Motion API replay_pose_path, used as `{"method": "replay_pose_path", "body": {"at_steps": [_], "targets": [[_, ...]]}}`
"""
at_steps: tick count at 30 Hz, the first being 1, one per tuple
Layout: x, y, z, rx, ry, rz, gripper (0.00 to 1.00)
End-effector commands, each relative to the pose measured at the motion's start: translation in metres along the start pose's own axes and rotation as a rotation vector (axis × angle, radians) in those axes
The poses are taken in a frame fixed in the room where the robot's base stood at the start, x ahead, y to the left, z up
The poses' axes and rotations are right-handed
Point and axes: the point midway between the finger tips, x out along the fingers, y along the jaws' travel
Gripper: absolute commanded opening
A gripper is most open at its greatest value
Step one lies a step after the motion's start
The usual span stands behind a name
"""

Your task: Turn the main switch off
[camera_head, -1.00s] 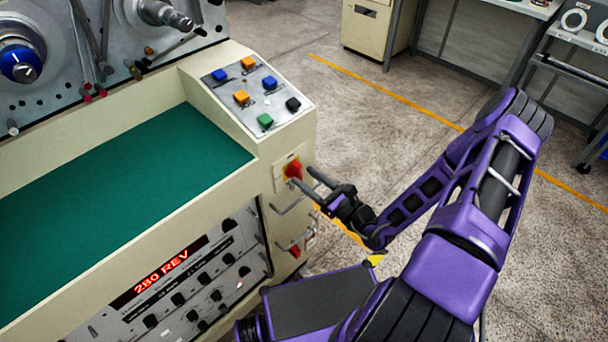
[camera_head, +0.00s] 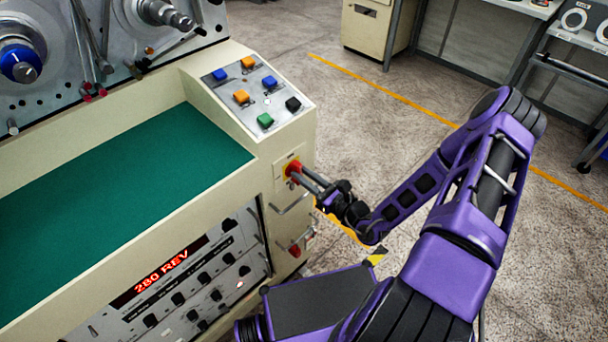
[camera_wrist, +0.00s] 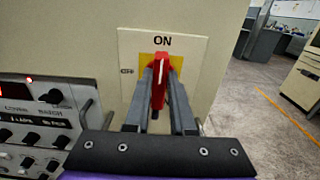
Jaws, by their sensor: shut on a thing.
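The main switch is a red rotary handle (camera_head: 292,168) on a yellow plate, on the end face of the cream machine. In the wrist view the red handle (camera_wrist: 159,82) stands upright, with its white mark pointing up toward the printed ON; an OFF label (camera_wrist: 127,71) is at the left of the plate. My gripper (camera_head: 300,178) is at the switch. It also shows in the wrist view (camera_wrist: 160,85), with one finger on each side of the handle, shut on it. The fingers hide the lower part of the handle and plate.
A second red switch (camera_head: 296,250) sits lower on the same face, beside metal pull handles (camera_head: 290,205). The sloped button panel (camera_head: 255,92) is above. The front panel reads 280 REV (camera_head: 161,272). The floor (camera_head: 380,120) to the right is open.

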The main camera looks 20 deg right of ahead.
Motion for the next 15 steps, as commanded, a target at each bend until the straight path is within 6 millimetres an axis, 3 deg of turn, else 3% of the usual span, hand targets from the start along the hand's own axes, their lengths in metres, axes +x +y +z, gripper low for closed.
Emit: {"method": "replay_pose_path", "body": {"at_steps": [8, 15], "targets": [[-0.0002, 0.0007, 0.0002, -0.043, 0.0, 0.001, 0.0], [0.0, 0.0029, 0.0002, -0.185, 0.0, 0.002, 0.0]]}}
